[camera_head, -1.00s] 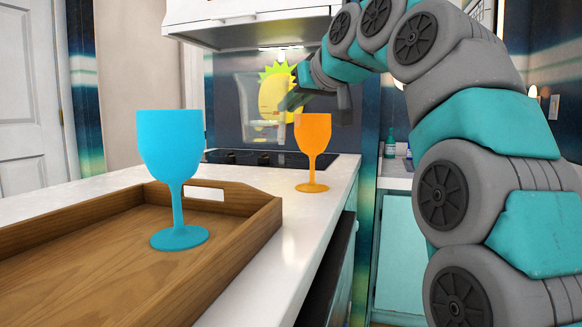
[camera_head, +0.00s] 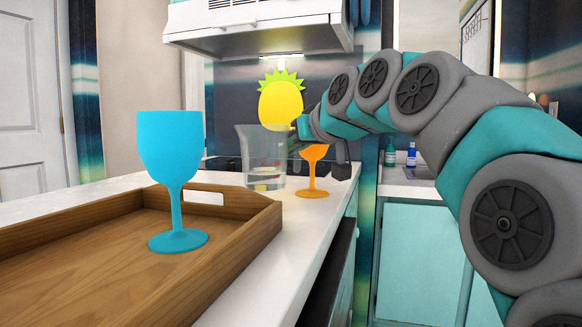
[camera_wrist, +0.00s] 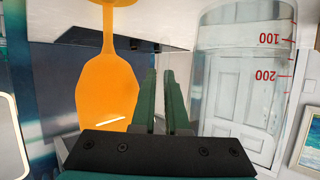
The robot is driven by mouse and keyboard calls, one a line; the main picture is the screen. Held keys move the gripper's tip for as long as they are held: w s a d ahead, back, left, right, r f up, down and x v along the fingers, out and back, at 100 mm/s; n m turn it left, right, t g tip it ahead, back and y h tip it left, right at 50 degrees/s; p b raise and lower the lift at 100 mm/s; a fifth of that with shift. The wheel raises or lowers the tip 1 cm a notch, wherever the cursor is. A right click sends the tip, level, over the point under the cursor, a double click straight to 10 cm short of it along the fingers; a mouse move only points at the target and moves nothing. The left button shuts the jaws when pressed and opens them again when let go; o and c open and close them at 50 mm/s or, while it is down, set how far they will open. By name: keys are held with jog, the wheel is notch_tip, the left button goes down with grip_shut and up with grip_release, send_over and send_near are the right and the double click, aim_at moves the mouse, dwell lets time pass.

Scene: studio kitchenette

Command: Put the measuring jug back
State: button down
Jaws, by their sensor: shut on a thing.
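The measuring jug (camera_head: 263,157) is clear and upright in the head view, low over the counter between the wooden tray and the orange goblet. I cannot tell whether its base touches the counter. In the wrist view the jug (camera_wrist: 240,85) is at the right, upside down in the picture, with red 100 and 200 marks. My gripper (camera_wrist: 160,90) has its green fingers shut on a thin clear part beside the jug body, seemingly its handle.
The orange goblet (camera_head: 313,175) stands close to the right of the jug; it also shows in the wrist view (camera_wrist: 106,90). A blue goblet (camera_head: 171,150) stands in the wooden tray (camera_head: 80,285) in front. A dark cooktop (camera_head: 222,163) lies behind, under the hood (camera_head: 260,35).

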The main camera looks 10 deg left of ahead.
aim_at(295, 163)
jog(key=shift+f, duration=1.7)
jog(key=shift+f+b, duration=0.2)
jog(key=shift+b, duration=0.1)
jog(key=c, duration=0.9)
grip_release()
jog(key=shift+r, duration=0.1)
jog(key=shift+r, duration=0.15)
jog(key=v, duration=1.2)
